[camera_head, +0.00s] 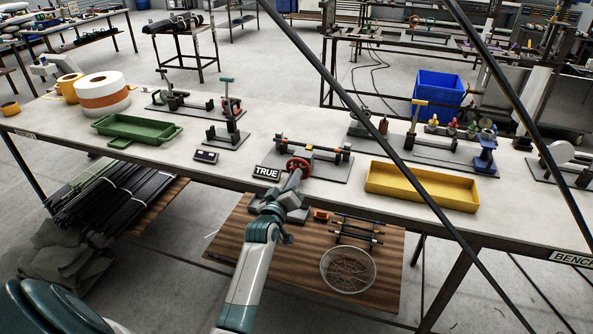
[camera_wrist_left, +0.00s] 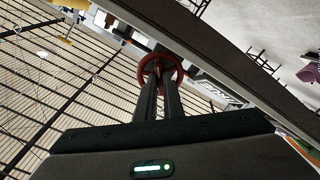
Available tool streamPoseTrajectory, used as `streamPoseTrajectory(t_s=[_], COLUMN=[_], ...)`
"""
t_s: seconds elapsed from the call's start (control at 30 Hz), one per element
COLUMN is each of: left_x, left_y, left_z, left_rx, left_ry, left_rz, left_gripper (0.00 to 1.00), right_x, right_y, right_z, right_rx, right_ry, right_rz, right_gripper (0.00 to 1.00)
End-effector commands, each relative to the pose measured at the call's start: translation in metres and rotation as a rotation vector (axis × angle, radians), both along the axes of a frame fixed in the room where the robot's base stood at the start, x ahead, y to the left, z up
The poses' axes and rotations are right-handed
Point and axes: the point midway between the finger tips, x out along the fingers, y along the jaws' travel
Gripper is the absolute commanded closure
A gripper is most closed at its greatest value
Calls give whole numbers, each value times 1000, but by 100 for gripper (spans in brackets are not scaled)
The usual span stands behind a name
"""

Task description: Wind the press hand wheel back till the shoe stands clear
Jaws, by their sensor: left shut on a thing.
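The red hand wheel (camera_head: 300,163) is at the near end of the press (camera_head: 318,160), which stands on a dark base plate near the front edge of the bench. My left gripper (camera_head: 294,178) reaches up from below the bench edge to the wheel and is shut on it. In the left wrist view the two fingers (camera_wrist_left: 158,72) are close together at the red wheel (camera_wrist_left: 178,68), across its middle. The shoe is too small to tell apart, so its gap cannot be read. My right gripper is not in view.
A black sign reading TRUE (camera_head: 266,173) stands just left of the wheel. A yellow tray (camera_head: 422,187) is to the right and a green tray (camera_head: 136,128) to the left. A lower wooden shelf (camera_head: 253,268) holds a wire basket (camera_head: 348,269) and rods.

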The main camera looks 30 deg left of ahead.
Motion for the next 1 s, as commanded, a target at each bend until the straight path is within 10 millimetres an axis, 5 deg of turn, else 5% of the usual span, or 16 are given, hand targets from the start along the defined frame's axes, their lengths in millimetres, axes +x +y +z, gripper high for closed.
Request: streamPoseTrajectory(t_s=[1.0], left_x=[0], left_y=[-1], left_z=[0], left_rx=[-335], left_ry=[-79], left_rz=[0], left_gripper=[100], right_x=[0], right_y=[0], right_z=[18], right_rx=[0], right_ry=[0], right_rz=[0], right_gripper=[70])
